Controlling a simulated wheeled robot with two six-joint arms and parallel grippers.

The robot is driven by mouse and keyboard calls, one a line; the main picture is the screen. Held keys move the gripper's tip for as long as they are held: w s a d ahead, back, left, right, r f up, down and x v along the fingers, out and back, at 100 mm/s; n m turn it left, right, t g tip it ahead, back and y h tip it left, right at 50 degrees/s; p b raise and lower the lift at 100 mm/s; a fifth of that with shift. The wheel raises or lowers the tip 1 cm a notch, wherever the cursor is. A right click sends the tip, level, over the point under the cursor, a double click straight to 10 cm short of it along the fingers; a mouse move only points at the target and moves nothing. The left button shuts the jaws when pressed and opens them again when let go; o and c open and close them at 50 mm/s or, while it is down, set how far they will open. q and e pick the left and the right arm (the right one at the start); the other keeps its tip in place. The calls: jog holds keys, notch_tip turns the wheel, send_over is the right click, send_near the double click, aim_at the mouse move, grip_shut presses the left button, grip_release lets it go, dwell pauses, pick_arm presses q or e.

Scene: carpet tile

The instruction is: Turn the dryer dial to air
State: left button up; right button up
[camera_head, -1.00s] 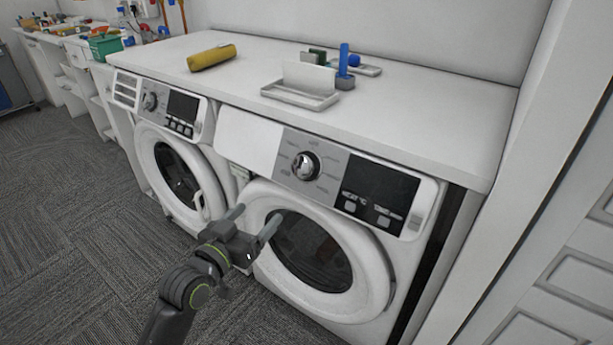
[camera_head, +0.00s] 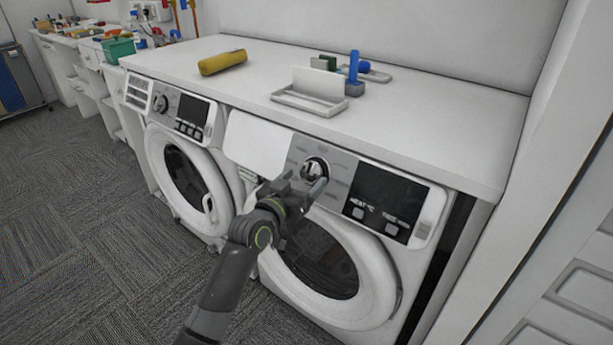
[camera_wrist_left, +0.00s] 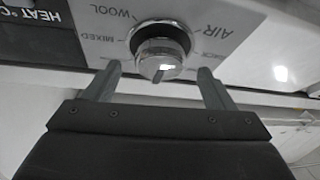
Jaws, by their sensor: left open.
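The silver dial (camera_head: 314,168) is on the grey panel of the right-hand machine, the dryer (camera_head: 372,262). In the left wrist view the dial (camera_wrist_left: 160,52) is large and centred, with AIR, WOOL and MIXED printed around it. Another label is partly hidden by a finger. A dark mark shows on the dial's face, on its lower side in that view. My left gripper (camera_head: 304,184) is open and empty in front of the dial. In the wrist view its fingertips (camera_wrist_left: 159,71) are spread to either side of the dial, apart from it. My right gripper is not in view.
A dark display (camera_head: 386,194) is right of the dial. A second machine (camera_head: 185,165) stands to the left. Carpet floor is clear at left.

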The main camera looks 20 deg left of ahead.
aim_at(311, 172)
pick_arm(q)
jog(key=shift+x, duration=1.25)
jog(key=c, duration=1)
